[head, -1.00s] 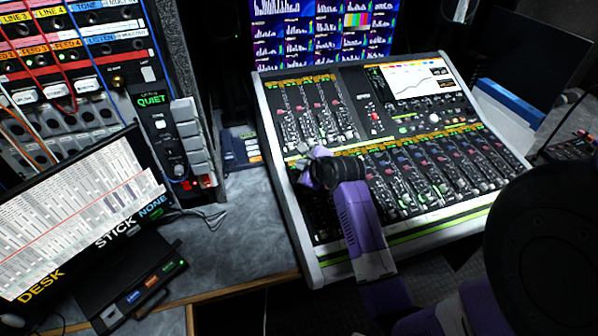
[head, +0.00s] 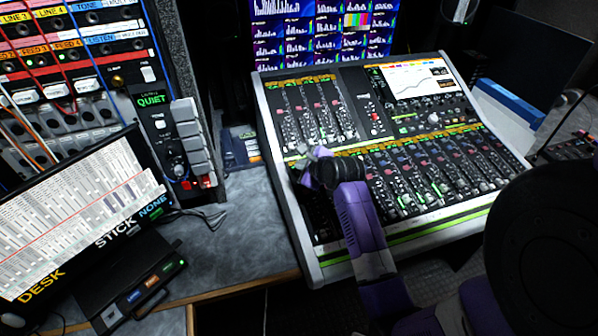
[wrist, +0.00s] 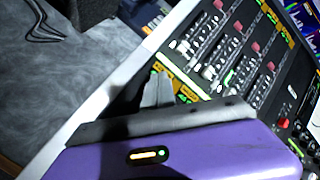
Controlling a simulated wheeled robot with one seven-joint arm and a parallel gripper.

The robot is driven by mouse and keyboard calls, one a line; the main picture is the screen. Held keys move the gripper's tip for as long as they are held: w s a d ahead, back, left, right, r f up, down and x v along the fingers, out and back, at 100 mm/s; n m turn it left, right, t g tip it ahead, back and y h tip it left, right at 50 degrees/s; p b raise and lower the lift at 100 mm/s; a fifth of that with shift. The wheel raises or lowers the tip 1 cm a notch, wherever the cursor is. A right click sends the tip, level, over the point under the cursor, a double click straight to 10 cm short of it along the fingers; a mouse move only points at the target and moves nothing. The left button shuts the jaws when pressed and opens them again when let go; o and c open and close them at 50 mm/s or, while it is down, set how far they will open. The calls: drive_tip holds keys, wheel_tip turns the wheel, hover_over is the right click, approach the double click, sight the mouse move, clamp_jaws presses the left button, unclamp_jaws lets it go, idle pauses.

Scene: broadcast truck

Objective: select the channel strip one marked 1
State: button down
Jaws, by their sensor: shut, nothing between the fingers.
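The mixing console (head: 392,205) stands right of centre in the head view, with an upper-left bank (head: 318,112) and a long lower bank of channel strips (head: 440,172). Strip numbers are too small to read, so I cannot tell which is marked 1. My gripper (head: 312,158) is shut and empty over the console's left part, near the left end of the lower bank, hiding part of it. In the wrist view my gripper's fingers (wrist: 158,88) are together near the green line and yellow labels (wrist: 185,97) below the upper strips (wrist: 215,55). Contact cannot be told.
A grey desk (head: 235,235) lies left of the console, with a laptop-like screen (head: 75,215) and a small black box (head: 140,285). A rack with cables (head: 70,70) stands at the left. Monitors with coloured graphs (head: 320,30) rise behind the console.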

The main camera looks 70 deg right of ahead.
drive_tip(key=shift+f, duration=0.4)
drive_tip(key=shift+d+f, duration=0.1)
drive_tip(key=shift+f, duration=0.3)
idle(0.5)
drive_tip(key=shift+r, duration=0.15)
idle(0.3)
drive_tip(key=shift+r+p, duration=0.7)
drive_tip(key=shift+p, duration=0.3)
drive_tip(key=r+p, duration=0.1)
drive_tip(key=p, duration=0.1)
drive_tip(key=r+p, duration=0.1)
drive_tip(key=r, duration=0.1)
drive_tip(key=r+p, duration=0.2)
drive_tip(key=shift+s+a+p, duration=0.25)
drive_tip(key=shift+a+p, duration=0.05)
drive_tip(key=shift+a, duration=0.1)
idle(0.4)
